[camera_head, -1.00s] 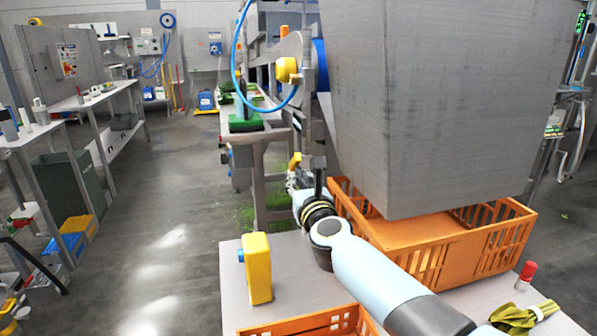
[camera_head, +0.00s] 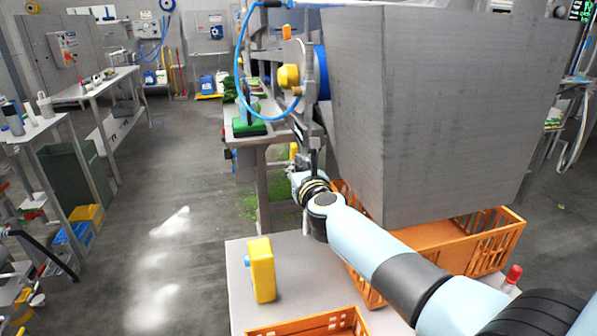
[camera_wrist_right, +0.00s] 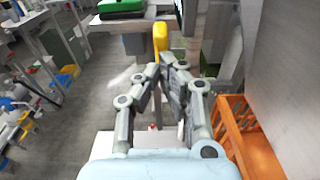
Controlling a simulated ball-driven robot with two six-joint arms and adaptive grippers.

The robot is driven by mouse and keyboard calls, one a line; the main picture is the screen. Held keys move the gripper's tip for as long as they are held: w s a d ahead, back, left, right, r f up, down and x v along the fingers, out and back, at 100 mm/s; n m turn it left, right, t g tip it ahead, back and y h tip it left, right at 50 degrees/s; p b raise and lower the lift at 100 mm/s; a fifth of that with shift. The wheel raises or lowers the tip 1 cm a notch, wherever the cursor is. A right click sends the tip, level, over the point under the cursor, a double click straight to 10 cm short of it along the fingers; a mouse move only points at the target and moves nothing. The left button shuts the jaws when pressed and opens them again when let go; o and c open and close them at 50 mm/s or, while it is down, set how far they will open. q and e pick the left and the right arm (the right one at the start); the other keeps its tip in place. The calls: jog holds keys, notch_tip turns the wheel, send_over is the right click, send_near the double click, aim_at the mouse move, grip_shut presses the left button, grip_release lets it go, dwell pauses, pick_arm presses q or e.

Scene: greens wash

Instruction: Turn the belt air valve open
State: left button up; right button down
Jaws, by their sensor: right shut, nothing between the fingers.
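A yellow upright handle (camera_wrist_right: 160,36), seemingly the belt air valve's, stands just beyond my fingertips in the right wrist view. In the head view a small part of the yellow handle (camera_head: 293,150) shows beside the machine's post, above my right gripper (camera_head: 298,180). In the wrist view my right gripper (camera_wrist_right: 166,66) is shut and empty, its tips together close below the handle. I cannot tell whether they touch it. The valve's body is hidden. My left gripper is not in view.
A large grey hopper (camera_head: 450,110) and an orange crate (camera_head: 470,245) stand to the right of my arm. A yellow box (camera_head: 261,270) with a blue button stands on the near table (camera_head: 310,285). A blue hose (camera_head: 241,70) loops above.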

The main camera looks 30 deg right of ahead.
jog(key=shift+w+d+r, duration=0.15)
jog(key=shift+w+r, duration=0.4)
jog(key=shift+w, duration=0.1)
jog(key=shift+r, duration=0.1)
dwell(0.3)
